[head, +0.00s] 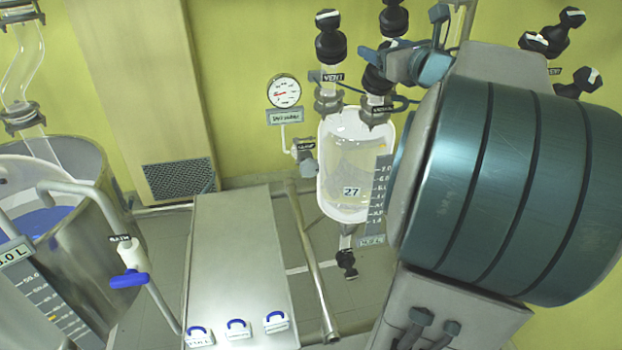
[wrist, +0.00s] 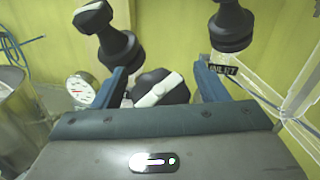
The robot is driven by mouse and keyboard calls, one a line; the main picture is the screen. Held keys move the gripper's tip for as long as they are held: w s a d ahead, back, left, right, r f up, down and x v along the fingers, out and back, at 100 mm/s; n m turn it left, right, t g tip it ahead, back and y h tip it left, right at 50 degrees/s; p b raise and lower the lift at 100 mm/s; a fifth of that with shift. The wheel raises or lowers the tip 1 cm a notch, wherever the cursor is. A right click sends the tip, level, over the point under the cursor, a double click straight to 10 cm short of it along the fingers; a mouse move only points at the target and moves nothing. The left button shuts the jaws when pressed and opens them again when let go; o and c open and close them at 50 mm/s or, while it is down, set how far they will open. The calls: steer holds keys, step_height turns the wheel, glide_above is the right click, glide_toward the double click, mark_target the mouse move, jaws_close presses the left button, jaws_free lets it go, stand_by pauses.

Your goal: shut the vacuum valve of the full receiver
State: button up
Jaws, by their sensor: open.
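A glass receiver marked 27 (head: 336,165) hangs in the middle of the head view, with clear liquid in it. A black vent valve knob (head: 330,42) stands on its left neck. A second black valve knob (head: 376,82) stands on its right neck, its small label hard to read. My gripper (head: 402,66) is open around this second knob from above. In the wrist view the knob (wrist: 160,90), with a white bar across its top, sits between the open jaws (wrist: 160,78). The bar is slanted. I cannot tell whether the jaws touch the knob.
A pressure gauge (head: 284,91) is on the wall left of the receiver. Several black knobs (head: 552,38) show behind my arm at the right; what they sit on is hidden.

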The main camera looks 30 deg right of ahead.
steer(key=s+b, duration=0.4)
steer(key=s, duration=1)
steer(key=w+a+f+m+g+h+p, duration=0.2)
steer(key=w+a+f+m+h, duration=0.15)
steer(key=m, duration=0.95)
steer(key=w+a+f+m+g+h+p, duration=0.25)
steer(key=a+f+m, duration=0.2)
steer(key=m, duration=0.85)
steer(key=s+a+f+m+g+y, duration=0.2)
steer(key=s+a+f+m+g, duration=0.1)
steer(key=a+f, duration=0.3)
steer(key=s+a+f+m+g+y+p, duration=0.1)
steer(key=s+a+f+m+g+y, duration=0.1)
steer(key=a+f+m, duration=0.3)
steer(key=shift+s+a+f+g, duration=0.55)
steer(key=shift+a+g, duration=0.3)
steer(key=shift+a, duration=1.1)
